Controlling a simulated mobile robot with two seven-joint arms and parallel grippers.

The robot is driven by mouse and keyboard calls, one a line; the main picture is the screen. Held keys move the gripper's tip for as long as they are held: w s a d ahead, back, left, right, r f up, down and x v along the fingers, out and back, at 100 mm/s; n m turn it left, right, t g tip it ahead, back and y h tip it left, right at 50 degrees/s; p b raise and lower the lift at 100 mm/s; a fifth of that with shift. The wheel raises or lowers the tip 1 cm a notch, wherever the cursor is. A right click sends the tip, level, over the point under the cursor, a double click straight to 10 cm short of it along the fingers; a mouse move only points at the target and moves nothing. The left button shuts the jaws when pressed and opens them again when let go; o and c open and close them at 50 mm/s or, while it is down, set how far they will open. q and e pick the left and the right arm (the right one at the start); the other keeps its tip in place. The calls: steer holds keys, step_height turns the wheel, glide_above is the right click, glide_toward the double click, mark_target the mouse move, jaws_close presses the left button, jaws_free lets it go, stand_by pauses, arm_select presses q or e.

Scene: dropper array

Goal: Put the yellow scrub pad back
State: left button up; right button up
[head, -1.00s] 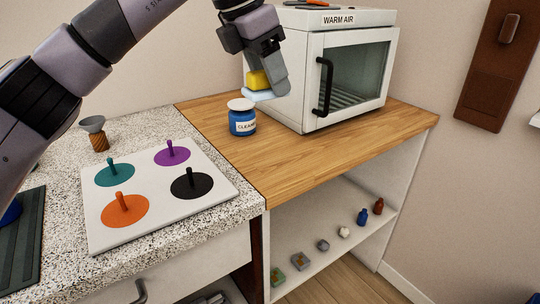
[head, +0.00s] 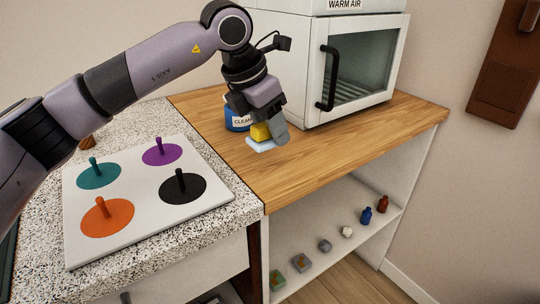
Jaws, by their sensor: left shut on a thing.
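The yellow scrub pad (head: 260,132) is in the jaws of my left gripper (head: 268,134). A pale bluish-white flat piece (head: 261,146) shows directly under the yellow; I cannot tell whether it is part of the pad. The gripper is shut on the pad, in front of and slightly right of the blue jar (head: 237,121) labelled as cleaner. The jar stands on the wooden counter (head: 300,165), its top partly hidden by my arm. The pad is low over this counter; I cannot tell whether it touches. My right gripper is not in view.
A white warm-air cabinet (head: 285,65) stands behind and to the right. A white board (head: 135,215) with coloured pegged discs lies on the speckled counter at left. Small blocks and bottles stand on the shelf (head: 325,262) below. The wooden counter's front right is clear.

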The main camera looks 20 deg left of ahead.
mark_target(256, 126)
arm_select(q)
steer(key=shift+f, duration=3.1)
steer(key=shift+f, duration=0.1)
steer(key=shift+f+b, duration=0.15)
steer(key=shift+b, duration=0.2)
steer(key=o, duration=0.9)
steer(key=shift+o, duration=0.2)
steer(key=shift+r, duration=0.2)
steer(key=shift+r+p, duration=0.25)
steer(key=shift+p, duration=0.05)
steer(key=v, duration=1.1)
steer(key=shift+s+a+r, duration=0.15)
steer(key=shift+s+r, duration=0.05)
steer(key=shift+r, duration=0.05)
